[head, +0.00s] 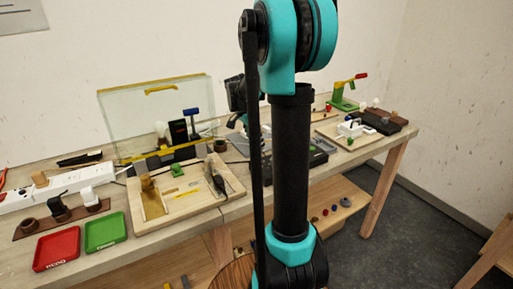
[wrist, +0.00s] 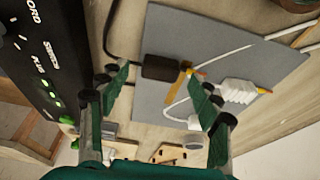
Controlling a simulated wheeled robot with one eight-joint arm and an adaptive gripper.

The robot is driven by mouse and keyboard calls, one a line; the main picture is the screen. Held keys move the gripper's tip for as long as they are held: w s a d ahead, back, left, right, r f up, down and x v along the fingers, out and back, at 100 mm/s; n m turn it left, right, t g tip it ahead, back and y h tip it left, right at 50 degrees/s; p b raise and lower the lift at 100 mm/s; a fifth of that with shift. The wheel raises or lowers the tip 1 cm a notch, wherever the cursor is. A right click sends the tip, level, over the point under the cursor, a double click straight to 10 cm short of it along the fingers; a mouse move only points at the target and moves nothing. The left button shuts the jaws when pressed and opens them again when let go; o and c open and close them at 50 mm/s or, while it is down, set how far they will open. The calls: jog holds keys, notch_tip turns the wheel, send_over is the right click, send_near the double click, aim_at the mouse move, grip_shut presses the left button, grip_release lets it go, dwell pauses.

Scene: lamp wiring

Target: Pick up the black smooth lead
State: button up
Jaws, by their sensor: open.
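In the wrist view, a smooth black block-shaped body (wrist: 162,67) lies on a grey mat (wrist: 180,29). A black cord (wrist: 108,38) runs into its left end; this looks like the black smooth lead. An orange-yellow piece (wrist: 182,75) is at its right end. My gripper (wrist: 158,84) is open, one finger left and one right of the black body in the picture. Nothing is seen held between the fingers. I cannot tell the height of the fingertips above the mat. In the head view my arm blocks part of the bench, and I cannot make out the lead there.
A white ribbed body (wrist: 240,91) with white cords lies by the right finger. A black panel (wrist: 42,50) with green lights stands at left. In the head view, a wooden board (head: 152,222), a red tray (head: 57,250) and a green tray (head: 105,231) are on the bench.

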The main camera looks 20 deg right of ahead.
jog(key=shift+d+f, duration=0.1)
jog(key=shift+f, duration=0.25)
jog(key=shift+c, duration=0.3)
jog(key=c, duration=1.1)
jog(key=shift+r, duration=0.15)
